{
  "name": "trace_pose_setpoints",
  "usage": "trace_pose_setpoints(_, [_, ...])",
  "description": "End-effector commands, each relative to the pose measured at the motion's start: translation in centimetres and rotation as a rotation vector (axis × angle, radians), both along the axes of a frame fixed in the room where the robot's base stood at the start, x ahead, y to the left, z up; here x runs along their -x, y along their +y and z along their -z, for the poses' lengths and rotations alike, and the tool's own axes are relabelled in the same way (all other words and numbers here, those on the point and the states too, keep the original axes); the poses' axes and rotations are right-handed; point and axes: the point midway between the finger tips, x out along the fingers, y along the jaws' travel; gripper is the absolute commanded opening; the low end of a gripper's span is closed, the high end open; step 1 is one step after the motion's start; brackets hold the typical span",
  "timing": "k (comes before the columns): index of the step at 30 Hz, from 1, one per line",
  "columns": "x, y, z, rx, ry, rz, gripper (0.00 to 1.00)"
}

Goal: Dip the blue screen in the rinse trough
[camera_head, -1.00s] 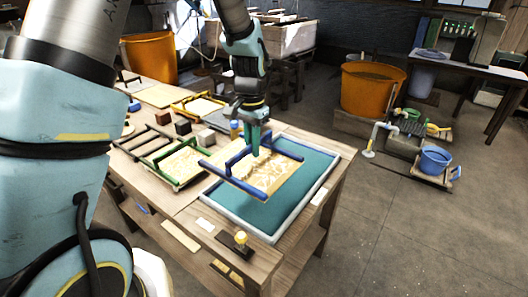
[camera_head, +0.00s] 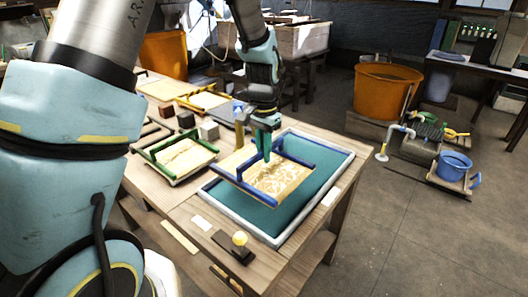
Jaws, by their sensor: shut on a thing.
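The blue screen (camera_head: 283,181) has a blue frame with a raised blue handle bar and a tan, pale-patterned face. My gripper (camera_head: 266,156) points down and is shut on its handle bar. The screen is roughly level, over the left and middle part of a shallow tray (camera_head: 324,194) with a pale rim and teal inside. This tray may be the rinse trough; its name cannot be read from the picture. The screen's left end reaches about the tray's left rim. I cannot tell whether its underside touches the teal surface.
A green-framed screen (camera_head: 180,160) lies left of the tray. Several small blocks (camera_head: 209,130) and a yellow-framed screen (camera_head: 205,101) sit behind it. A yellow-knobbed dark block (camera_head: 240,243) is at the front edge.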

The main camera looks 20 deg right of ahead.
Motion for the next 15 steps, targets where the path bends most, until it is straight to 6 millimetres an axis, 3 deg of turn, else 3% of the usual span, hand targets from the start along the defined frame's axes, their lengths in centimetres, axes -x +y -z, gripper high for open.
trace_pose_setpoints(15, [0.0, 0.0, 5.4, -0.002, 0.001, 0.000, 0.00])
